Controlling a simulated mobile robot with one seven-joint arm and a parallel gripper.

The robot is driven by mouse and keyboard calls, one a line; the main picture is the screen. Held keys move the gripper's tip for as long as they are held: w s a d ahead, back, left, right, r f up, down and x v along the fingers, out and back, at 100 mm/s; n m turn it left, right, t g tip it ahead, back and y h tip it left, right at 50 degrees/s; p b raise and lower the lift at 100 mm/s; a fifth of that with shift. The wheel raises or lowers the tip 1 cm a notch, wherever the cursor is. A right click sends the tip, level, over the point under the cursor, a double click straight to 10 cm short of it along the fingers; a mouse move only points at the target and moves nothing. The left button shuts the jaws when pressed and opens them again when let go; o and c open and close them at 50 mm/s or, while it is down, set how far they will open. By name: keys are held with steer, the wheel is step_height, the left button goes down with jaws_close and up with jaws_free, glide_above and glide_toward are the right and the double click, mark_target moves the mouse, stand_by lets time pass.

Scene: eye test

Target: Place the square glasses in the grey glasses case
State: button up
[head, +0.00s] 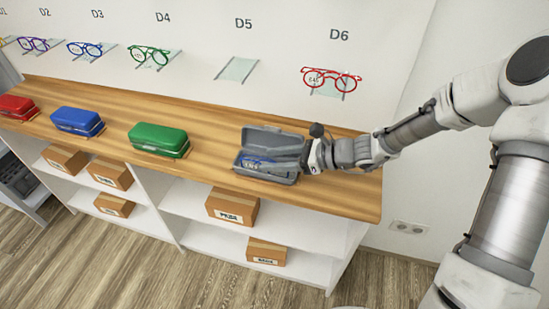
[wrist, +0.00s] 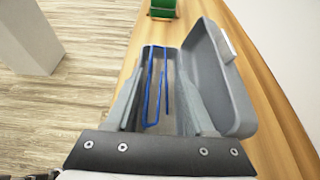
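The grey glasses case (head: 265,177) stands open on the wooden counter, its lid raised; it also shows in the wrist view (wrist: 222,80). Blue-framed glasses (head: 252,161) lie inside the case's lower half. In the wrist view the blue glasses (wrist: 148,98) show between my two fingers, with a gap to each side. My gripper (wrist: 160,76) is open and reaches into the case from its right end. In the head view my gripper (head: 303,158) partly hides that end of the case. The lens shape cannot be told clearly.
Closed green (head: 159,138), blue (head: 77,120) and red (head: 17,107) cases stand to the left on the counter (head: 330,198). The D5 wall shelf (head: 237,69) is empty. Red glasses (head: 331,80) sit on D6, green glasses (head: 149,56) on D4.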

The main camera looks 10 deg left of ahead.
steer(key=shift+r, duration=0.2)
steer(key=p+v, duration=0.3)
steer(key=v, duration=0.9)
steer(key=shift+f, duration=0.1)
steer(key=s+d+r+n+t+h, duration=0.2)
steer(key=s+d+r+n+h, duration=0.5)
steer(key=s+r+n, duration=0.2)
steer(key=s+d+r+n+t+h, duration=0.3)
steer(key=s+d+r+n+h, duration=0.35)
steer(key=s+r+n, duration=0.3)
step_height(320, 180, up, 14)
steer(key=p, duration=1.4)
steer(key=shift+p, duration=0.35)
steer(key=shift+d, duration=0.15)
